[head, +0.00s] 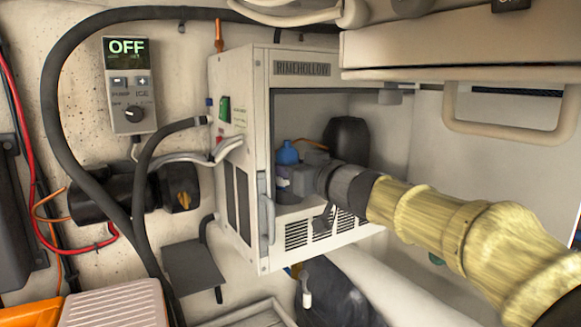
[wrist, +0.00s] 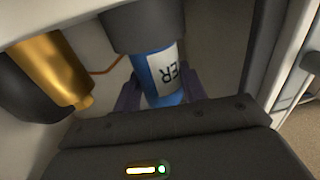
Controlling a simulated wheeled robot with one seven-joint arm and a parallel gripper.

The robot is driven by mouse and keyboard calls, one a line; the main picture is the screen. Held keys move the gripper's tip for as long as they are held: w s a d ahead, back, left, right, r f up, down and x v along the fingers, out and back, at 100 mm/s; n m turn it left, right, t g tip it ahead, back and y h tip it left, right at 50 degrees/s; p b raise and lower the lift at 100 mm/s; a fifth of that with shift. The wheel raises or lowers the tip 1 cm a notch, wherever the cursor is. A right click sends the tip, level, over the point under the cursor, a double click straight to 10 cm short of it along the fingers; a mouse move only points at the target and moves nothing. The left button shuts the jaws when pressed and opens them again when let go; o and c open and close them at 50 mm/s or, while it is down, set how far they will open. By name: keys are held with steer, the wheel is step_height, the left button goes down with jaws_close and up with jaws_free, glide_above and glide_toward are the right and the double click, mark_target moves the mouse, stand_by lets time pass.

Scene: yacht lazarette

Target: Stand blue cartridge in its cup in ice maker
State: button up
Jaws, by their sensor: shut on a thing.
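The blue cartridge (head: 288,153) shows its rounded blue top inside the open ice maker (head: 240,140), above my gripper (head: 292,181). The wrist view shows its blue body with a white label (wrist: 161,68) between the fingers of my gripper (wrist: 158,92), which is shut on it. A dark grey cylinder (wrist: 140,27) meets or overlaps the far end of the cartridge there. I cannot tell whether this is the cup or whether the cartridge is inside it. In the head view, my gripper hides the cartridge's lower part. The cartridge looks about upright.
A black rounded vessel (head: 348,138) stands behind my wrist in the ice maker. A brass cylinder (wrist: 50,65) is at the left in the wrist view. The ice maker's front edge and handle (head: 266,210) are close left of my gripper. A control box (head: 130,85) reads OFF.

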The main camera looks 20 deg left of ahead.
steer(key=shift+f, duration=0.2)
steer(key=o, duration=1.1)
steer(key=shift+c, duration=0.2)
steer(key=v, duration=1.7)
steer(key=shift+s+b, duration=0.2)
steer(key=shift+b, duration=0.25)
steer(key=shift+d, duration=0.25)
steer(key=s+p+v, duration=0.1)
steer(key=p+v, duration=0.2)
steer(key=v, duration=0.6)
steer(key=shift+a, duration=0.3)
